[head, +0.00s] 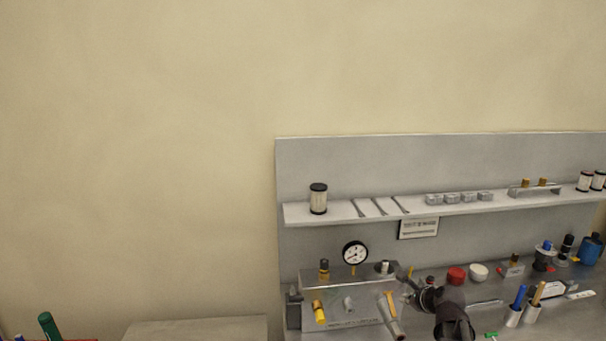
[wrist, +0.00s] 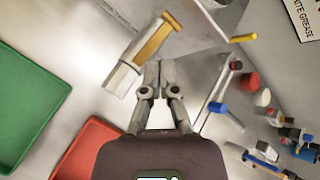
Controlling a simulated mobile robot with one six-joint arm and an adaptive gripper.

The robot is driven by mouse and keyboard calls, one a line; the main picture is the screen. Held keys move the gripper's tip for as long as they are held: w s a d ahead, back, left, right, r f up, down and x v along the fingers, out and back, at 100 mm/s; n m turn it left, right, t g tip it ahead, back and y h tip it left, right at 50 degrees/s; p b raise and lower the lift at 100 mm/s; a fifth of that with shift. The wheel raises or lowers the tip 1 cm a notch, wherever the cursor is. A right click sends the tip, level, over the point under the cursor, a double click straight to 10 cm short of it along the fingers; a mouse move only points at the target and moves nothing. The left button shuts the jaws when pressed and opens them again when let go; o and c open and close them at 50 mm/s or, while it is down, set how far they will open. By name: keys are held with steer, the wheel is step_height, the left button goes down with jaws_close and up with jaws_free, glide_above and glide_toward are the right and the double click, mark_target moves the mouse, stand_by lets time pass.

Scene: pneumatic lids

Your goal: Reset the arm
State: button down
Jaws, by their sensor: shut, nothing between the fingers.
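My gripper (wrist: 158,78) is in the middle of the wrist view, with its two fingers together and nothing between them. In the head view my dark wrist (head: 454,322) shows at the lower right, over the bench in front of the grey panel. The fingertips are hard to make out there. A white piece with a yellow stripe (wrist: 143,52) lies just beyond the fingertips in the wrist view, apart from them as far as I can tell. It also shows in the head view (head: 392,314), left of my wrist.
A red lid (head: 456,276) and a white lid (head: 478,271) are behind my wrist. A box with a gauge (head: 355,253) stands left. A shelf (head: 440,208) runs above. A green tray (wrist: 30,95) and a red tray (wrist: 88,148) lie left in the wrist view.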

steer(key=s+a+f+n+g+h+b, duration=0.1)
steer(key=s+a+f+n+g, duration=0.3)
steer(key=n, duration=0.8)
steer(key=s+a+f+n+g+h+b, duration=0.1)
steer(key=s+a+f+n+g+h, duration=0.1)
steer(key=s+a+f+n+g, duration=0.3)
steer(key=s+a+n, duration=0.4)
steer(key=s+n, duration=0.3)
steer(key=shift+s+f+n+b, duration=0.25)
steer(key=shift+s+n+b, duration=0.05)
steer(key=shift+s+n, duration=0.1)
